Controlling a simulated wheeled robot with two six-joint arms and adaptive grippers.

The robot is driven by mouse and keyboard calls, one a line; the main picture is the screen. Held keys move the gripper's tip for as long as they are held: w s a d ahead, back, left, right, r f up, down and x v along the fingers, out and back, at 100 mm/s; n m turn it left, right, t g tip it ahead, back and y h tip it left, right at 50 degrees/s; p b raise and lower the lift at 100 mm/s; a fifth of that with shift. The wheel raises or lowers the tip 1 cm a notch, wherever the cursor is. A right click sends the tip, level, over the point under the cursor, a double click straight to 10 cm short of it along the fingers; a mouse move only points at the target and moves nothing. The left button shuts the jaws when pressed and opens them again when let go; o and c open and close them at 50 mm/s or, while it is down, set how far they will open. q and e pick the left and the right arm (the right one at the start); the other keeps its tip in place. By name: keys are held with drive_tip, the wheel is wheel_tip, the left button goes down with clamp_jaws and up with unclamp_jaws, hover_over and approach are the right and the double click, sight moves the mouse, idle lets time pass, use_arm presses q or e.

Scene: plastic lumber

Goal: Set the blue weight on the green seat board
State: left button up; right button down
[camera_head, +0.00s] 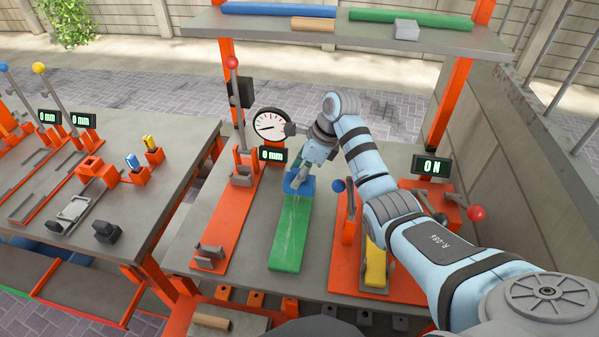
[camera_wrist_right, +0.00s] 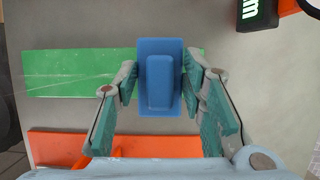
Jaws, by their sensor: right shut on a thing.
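The blue weight (camera_head: 300,187) is a flat block with a raised grip, over the far end of the green seat board (camera_head: 289,240). My right gripper (camera_head: 304,174) is shut on the weight from above. In the right wrist view its fingers stand on both sides of the blue weight (camera_wrist_right: 159,88), and the green seat board (camera_wrist_right: 85,73) shows beyond it, mostly to the left. I cannot tell whether the weight touches the board. My left gripper is not in view.
A dial gauge (camera_head: 271,125) and a 0 mm display (camera_head: 272,155) stand behind the board. Orange fixtures flank it, the right one holding a yellow piece (camera_head: 375,262). A shelf (camera_head: 250,26) with blue and green boards is above. A second bench is left.

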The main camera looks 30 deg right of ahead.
drive_tip(key=shift+f+b, duration=0.65)
drive_tip(key=shift+f, duration=0.25)
drive_tip(key=shift+s+f+b, duration=0.35)
drive_tip(key=shift+f+b, duration=0.05)
drive_tip(key=shift+f, duration=0.2)
idle(0.6)
drive_tip(key=c, duration=0.6)
unclamp_jaws()
drive_tip(key=shift+s+f, duration=0.1)
drive_tip(key=shift+o, duration=0.2)
drive_tip(key=r+p, duration=0.3)
drive_tip(key=r, duration=0.1)
drive_tip(key=r+p, duration=0.2)
drive_tip(key=r, duration=0.1)
drive_tip(key=shift+w+p, duration=0.35)
drive_tip(key=shift+s+r, duration=0.1)
drive_tip(key=shift+r, duration=0.15)
drive_tip(key=shift+f, duration=0.1)
